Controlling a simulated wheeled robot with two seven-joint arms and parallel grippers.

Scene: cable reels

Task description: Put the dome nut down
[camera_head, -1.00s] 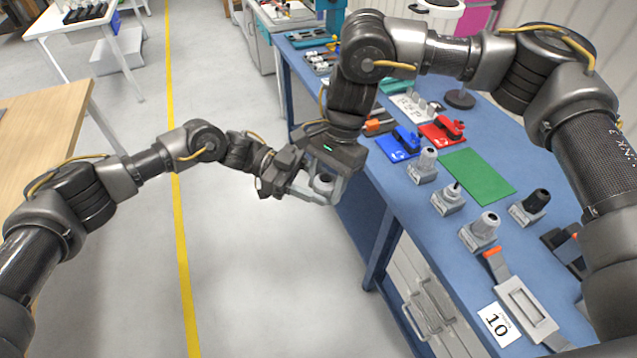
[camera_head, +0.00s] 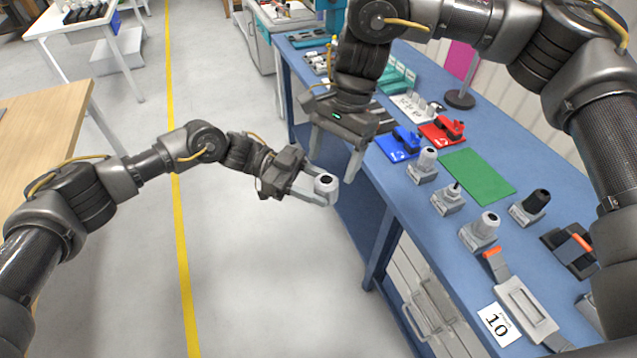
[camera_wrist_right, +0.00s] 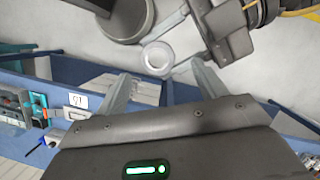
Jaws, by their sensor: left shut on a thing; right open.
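My left gripper (camera_head: 312,190) is shut on the dome nut (camera_head: 326,184), a small light-grey round piece with a dark round opening facing up. It is held over the floor, left of the blue bench. In the right wrist view the dome nut (camera_wrist_right: 157,56) shows as a pale disc beyond my right fingertips. My right gripper (camera_head: 332,165) is open and empty, just above and to the right of the dome nut, apart from it. It also shows open in the right wrist view (camera_wrist_right: 160,80).
The blue bench (camera_head: 395,207) runs along the right. On it stand several grey cable-gland pieces in holders, a green mat (camera_head: 477,176), a blue tray (camera_head: 398,149), a red tray (camera_head: 441,131) and a card marked 10 (camera_head: 497,325). A wooden table (camera_head: 45,125) is at left.

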